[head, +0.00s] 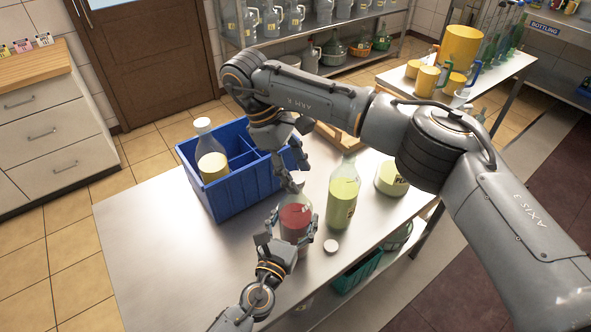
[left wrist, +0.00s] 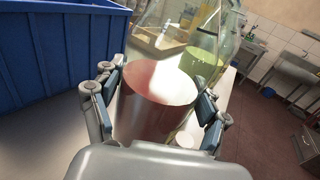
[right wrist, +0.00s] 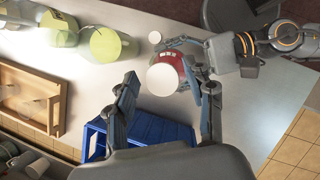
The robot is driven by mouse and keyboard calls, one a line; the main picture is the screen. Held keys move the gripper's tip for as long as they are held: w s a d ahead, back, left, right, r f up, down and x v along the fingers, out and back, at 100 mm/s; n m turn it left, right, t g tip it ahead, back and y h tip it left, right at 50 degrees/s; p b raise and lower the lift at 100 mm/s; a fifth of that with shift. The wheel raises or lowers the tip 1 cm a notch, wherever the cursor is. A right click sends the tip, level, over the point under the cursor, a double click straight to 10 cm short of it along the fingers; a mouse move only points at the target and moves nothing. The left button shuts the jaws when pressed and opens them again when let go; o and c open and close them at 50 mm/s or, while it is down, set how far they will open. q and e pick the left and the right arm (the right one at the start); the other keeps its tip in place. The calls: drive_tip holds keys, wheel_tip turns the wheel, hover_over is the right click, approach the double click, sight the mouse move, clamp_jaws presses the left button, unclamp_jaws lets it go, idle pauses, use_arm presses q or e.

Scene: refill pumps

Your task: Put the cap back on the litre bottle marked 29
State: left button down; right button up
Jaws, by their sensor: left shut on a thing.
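A clear bottle with red liquid (head: 295,218) stands on the metal table. My left gripper (head: 288,240) is shut around its body, and in the left wrist view the fingers flank the red liquid (left wrist: 160,85). My right gripper (head: 293,183) is above this bottle, its fingers apart in the right wrist view (right wrist: 160,80). A white round cap (right wrist: 172,79) shows at the bottle's top, between or just below those fingertips; I cannot tell whether they touch. Another white cap (head: 331,246) lies loose on the table beside the bottle. No number 29 is readable.
A yellow-green bottle (head: 342,200) stands right of the red one, with a round yellow-green vessel (head: 391,178) behind it. A blue divided crate (head: 222,200) at left holds a white-capped bottle (head: 213,165). The table's front left (head: 150,240) is clear.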

drive_tip(key=shift+r, duration=2.25)
drive_tip(key=shift+c, duration=0.2)
